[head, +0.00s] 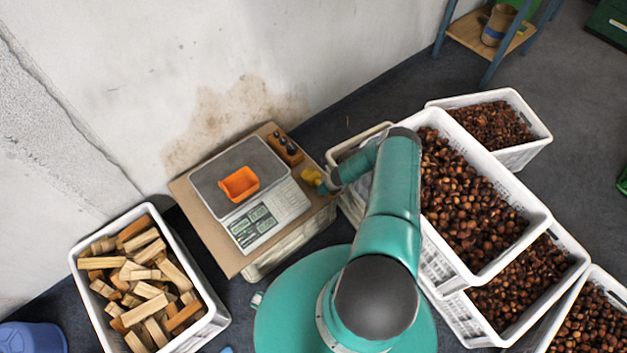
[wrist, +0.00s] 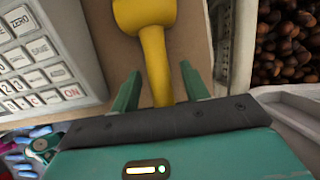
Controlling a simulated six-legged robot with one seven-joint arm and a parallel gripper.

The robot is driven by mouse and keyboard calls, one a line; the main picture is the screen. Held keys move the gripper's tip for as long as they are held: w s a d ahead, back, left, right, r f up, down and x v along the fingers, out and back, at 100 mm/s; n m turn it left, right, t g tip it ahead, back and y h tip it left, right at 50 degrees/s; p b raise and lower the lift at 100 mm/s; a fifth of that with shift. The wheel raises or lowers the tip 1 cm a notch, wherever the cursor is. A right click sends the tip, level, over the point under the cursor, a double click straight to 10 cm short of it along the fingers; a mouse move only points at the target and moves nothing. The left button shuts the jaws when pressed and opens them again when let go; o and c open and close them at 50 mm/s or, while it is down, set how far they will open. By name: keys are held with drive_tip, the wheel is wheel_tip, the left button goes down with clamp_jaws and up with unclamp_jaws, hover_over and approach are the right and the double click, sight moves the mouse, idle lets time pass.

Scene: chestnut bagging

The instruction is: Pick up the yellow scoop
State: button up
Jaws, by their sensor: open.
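The yellow scoop (head: 312,177) lies at the right edge of the board, just right of the scale, partly hidden by my arm in the head view. In the wrist view the scoop (wrist: 155,50) has its bowl at the top and its handle pointing down between my fingers. My gripper (wrist: 160,85) is open, with one green finger on each side of the handle.
A scale (head: 270,222) with an orange tray (head: 239,184) stands on the board (head: 190,205). A crate of wood blocks (head: 215,318) is at left. White crates of chestnuts (head: 535,215) stand at right. A small wooden block with dark knobs (head: 285,149) is behind the scoop.

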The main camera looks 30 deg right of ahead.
drive_tip(key=shift+f, duration=0.1)
clamp_jaws()
idle(0.4)
